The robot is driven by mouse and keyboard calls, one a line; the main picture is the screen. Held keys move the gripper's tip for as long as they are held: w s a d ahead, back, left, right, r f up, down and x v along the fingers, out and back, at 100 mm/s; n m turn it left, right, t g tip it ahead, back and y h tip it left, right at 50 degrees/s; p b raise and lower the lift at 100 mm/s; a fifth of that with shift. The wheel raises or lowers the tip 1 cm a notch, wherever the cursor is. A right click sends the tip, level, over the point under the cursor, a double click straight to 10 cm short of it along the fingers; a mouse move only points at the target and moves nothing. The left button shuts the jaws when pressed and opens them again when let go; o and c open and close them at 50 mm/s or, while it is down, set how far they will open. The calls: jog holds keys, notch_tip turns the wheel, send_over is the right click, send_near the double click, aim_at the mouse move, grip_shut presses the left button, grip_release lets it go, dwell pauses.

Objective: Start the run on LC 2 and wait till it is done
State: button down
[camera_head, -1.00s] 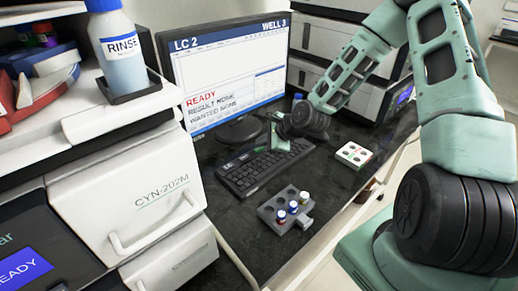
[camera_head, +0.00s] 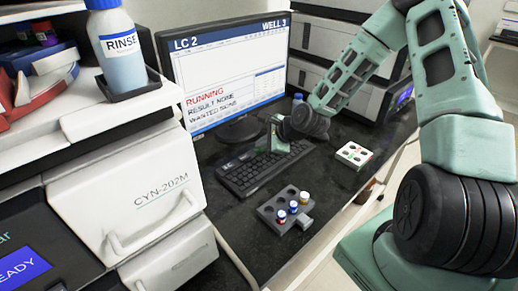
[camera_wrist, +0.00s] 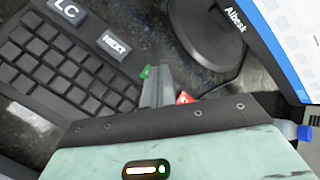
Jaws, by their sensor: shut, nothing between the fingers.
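The LC 2 monitor (camera_head: 225,75) shows "LC 2", "WELL 3" and, in red, "RUNNING". Below it reads "RESULT NONE" and a "WANTED" line too small to read surely. The black keyboard (camera_head: 262,170) lies in front of it; in the wrist view the keyboard (camera_wrist: 60,65) has large "LC" and "NEXT" keys. My gripper (camera_head: 278,146) is low at the keyboard's far right end, below the monitor. In the wrist view my gripper (camera_wrist: 157,88) is shut and empty, beside a small green piece (camera_wrist: 145,71) and a red piece (camera_wrist: 184,98). Whether it touches either is unclear.
A grey rack (camera_head: 285,212) with several vials stands in front of the keyboard. A white box (camera_head: 354,155) with coloured marks lies to the right. The CYN-202M instrument (camera_head: 125,205) and a RINSE bottle (camera_head: 121,45) stand at left.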

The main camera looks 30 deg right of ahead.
aim_at(262, 151)
jog(key=shift+r, duration=0.15)
jog(key=shift+r+p, duration=0.75)
jog(key=shift+p, duration=0.15)
notch_tip(262, 151, up, 5)
jog(key=p, duration=0.4)
jog(key=shift+p, duration=0.4)
